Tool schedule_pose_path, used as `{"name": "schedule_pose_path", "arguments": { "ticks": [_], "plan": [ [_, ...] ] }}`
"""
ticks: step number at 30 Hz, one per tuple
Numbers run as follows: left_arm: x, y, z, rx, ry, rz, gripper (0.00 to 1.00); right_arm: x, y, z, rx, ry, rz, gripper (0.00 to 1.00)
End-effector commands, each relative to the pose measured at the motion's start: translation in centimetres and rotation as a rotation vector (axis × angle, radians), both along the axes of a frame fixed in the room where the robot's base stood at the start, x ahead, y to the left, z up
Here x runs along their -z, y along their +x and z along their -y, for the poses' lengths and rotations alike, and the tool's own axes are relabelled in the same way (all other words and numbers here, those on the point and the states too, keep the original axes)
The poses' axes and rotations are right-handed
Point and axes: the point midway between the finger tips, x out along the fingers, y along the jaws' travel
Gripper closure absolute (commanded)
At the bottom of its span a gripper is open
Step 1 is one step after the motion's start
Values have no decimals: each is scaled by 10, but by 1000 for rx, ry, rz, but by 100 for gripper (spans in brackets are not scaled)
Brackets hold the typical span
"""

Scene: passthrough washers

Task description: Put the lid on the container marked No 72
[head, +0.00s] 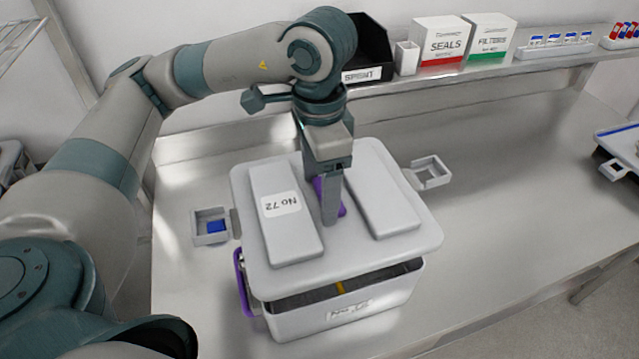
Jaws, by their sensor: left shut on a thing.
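A light grey lid (375,250) with two raised panels and a label reading "No 72" is over a white container (385,293). My left gripper (331,215) comes down from above and is shut on the purple handle (318,190) in the middle of the lid. A dark gap shows between the lid's front edge and the container's front rim, with a small yellow item inside. The container's front label (348,310) is too small to read surely. A purple side handle (241,281) shows at the container's left. The back rim is hidden under the lid. My right gripper is out of view.
A small square tray with a blue piece (216,226) sits left of the lid, and an empty one (430,172) to the right. The back shelf holds a black SPENT bin (372,50), SEALS (440,40) and FILTERS (489,38) boxes.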

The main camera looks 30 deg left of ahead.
Motion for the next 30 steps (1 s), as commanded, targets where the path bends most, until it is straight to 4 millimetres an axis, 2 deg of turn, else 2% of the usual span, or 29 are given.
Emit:
{"name": "schedule_pose_path", "arguments": {
  "ticks": [8,21,30],
  "plan": [
    [10,0,0,-1,-1,1,77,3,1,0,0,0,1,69],
    [41,0,0,-1,-1,1,77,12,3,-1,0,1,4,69],
    [52,0,0,-1,-1,1,77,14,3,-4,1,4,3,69]
  ]
}}
